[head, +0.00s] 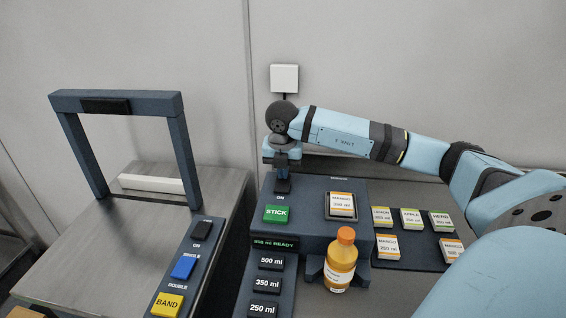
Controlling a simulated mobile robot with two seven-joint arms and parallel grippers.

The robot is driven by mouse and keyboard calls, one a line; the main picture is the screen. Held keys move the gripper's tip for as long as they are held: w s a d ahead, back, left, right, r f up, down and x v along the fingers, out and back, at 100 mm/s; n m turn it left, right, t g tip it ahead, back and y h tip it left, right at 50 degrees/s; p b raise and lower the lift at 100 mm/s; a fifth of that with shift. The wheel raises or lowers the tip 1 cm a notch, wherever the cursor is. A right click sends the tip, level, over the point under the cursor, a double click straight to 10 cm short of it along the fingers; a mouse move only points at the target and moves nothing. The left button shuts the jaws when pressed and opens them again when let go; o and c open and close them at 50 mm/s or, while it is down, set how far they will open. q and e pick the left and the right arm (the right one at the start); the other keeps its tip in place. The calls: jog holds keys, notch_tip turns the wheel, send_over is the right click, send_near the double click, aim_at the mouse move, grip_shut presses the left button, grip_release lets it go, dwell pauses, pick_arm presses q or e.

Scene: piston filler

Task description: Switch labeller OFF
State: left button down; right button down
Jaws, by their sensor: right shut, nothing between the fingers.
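The labeller (318,222) is a dark blue box with a green STICK button (276,214) on its top. A small black switch (283,185) stands above the word ON at its back left corner. My right gripper (283,173) is shut and empty, pointing down directly at this switch and partly hiding it. I cannot tell whether the fingertips touch the switch. The display on the front reads READY. My left gripper is not in view.
A label card (342,205) lies on the labeller's right part. An orange bottle (340,262) stands in front. Size buttons (268,283) are at front left. A tray of label cards (411,218) lies right. A machine with a dark arch (116,102) and its own ON switch stands left.

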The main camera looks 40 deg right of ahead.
jog(key=shift+f+b, duration=0.45)
jog(key=shift+f, duration=0.1)
jog(key=shift+r, duration=0.3)
jog(key=shift+f, duration=0.1)
jog(key=shift+s+a+p, duration=0.15)
jog(key=shift+a+p, duration=0.05)
jog(key=shift+p, duration=0.1)
jog(key=shift+s+a+r, duration=0.2)
jog(key=shift+s+a, duration=0.05)
jog(key=shift+a, duration=0.1)
jog(key=shift+r, duration=0.2)
